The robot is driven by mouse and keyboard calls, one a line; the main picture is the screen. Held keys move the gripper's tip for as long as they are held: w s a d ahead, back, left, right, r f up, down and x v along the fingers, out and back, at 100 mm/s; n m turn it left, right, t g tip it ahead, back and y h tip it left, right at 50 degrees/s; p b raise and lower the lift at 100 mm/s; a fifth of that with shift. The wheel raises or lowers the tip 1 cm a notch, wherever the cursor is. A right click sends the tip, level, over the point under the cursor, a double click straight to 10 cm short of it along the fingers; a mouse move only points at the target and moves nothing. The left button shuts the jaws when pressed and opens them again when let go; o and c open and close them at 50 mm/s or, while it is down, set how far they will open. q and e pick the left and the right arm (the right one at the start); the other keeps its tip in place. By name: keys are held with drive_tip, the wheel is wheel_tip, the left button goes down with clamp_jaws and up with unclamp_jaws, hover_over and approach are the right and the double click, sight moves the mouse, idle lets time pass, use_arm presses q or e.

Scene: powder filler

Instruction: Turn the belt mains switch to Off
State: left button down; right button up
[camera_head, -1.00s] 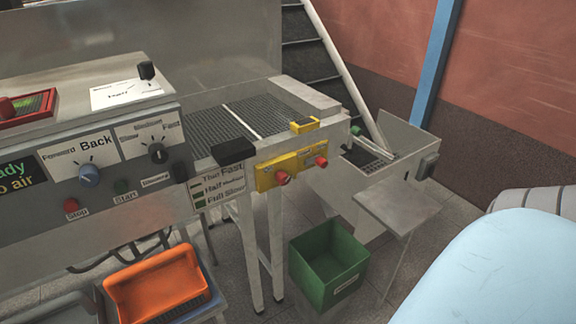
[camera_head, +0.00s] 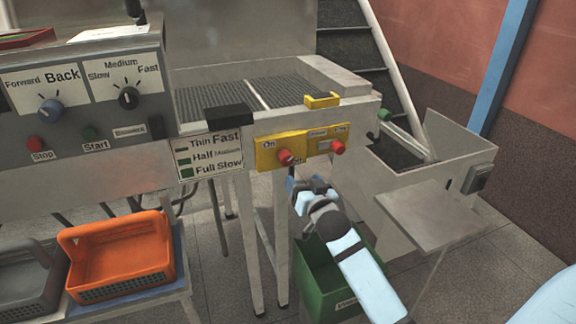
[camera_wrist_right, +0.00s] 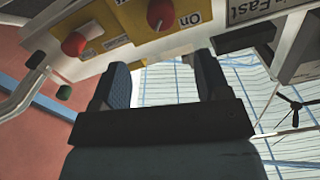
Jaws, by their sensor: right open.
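The yellow switch panel (camera_head: 310,147) is on the front of the belt frame and carries two red knobs. The left red knob (camera_head: 285,157) has an "On" label at its upper left and a partly hidden label at its lower right. The right red knob (camera_head: 337,147) has labels too small to read surely. My right gripper (camera_head: 305,184) is just below the panel, open and empty. In the right wrist view its spread fingers (camera_wrist_right: 161,72) point toward the "On" knob (camera_wrist_right: 160,14), which lies beyond the fingertips, apart from them. My left gripper is not in view.
A grey control box (camera_head: 80,105) with knobs and buttons stands at left. A sign (camera_head: 210,155) hangs left of the panel. A green bin (camera_head: 335,280) is below my right arm. A metal side table (camera_head: 435,215) is at right. An orange crate (camera_head: 120,255) is at lower left.

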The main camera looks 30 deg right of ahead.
sight(288, 161)
drive_tip(key=x, duration=1.1)
drive_tip(key=shift+w, duration=0.4)
drive_tip(key=c, duration=0.9)
